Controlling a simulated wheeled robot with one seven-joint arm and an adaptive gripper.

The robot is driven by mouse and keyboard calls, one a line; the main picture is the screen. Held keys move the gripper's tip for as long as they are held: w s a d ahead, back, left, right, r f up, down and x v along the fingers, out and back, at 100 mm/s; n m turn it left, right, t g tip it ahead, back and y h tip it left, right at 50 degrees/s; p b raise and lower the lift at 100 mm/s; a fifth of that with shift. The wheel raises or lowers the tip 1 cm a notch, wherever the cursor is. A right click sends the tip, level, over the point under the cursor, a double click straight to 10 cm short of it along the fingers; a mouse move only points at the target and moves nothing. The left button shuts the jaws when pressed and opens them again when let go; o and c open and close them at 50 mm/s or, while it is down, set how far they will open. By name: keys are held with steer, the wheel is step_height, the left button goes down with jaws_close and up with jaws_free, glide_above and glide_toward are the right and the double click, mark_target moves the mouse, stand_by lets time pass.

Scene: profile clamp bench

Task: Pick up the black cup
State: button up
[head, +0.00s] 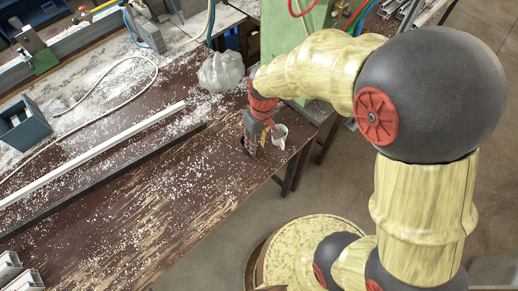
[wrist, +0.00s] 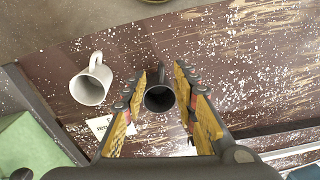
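The black cup (wrist: 159,99) shows in the wrist view between the two fingers of my gripper (wrist: 164,84), with its dark opening facing the camera. The fingers have yellow pads and stand apart on either side of the cup. A gap shows between the cup and the right finger; the left finger is very close to it, and I cannot tell if they touch. In the head view my gripper (head: 250,146) points down at the table near its right edge, and the black cup is hard to make out there.
A white mug (wrist: 90,84) stands close to the left of my gripper in the wrist view; it also shows in the head view (head: 280,133). The brown table (head: 165,215) is strewn with white flecks. A crumpled clear bag (head: 221,70) lies behind my gripper.

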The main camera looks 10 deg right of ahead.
step_height(320, 180, down, 3)
steer(key=shift+a+r+b, duration=0.15)
steer(key=shift+b, duration=0.2)
steer(key=f, duration=0.1)
steer(key=f+b, duration=0.1)
steer(key=f, duration=0.3)
steer(key=shift+a+b, duration=0.35)
steer(key=shift+a, duration=0.05)
steer(key=c, duration=0.3)
steer(key=c, duration=0.4)
jaws_close()
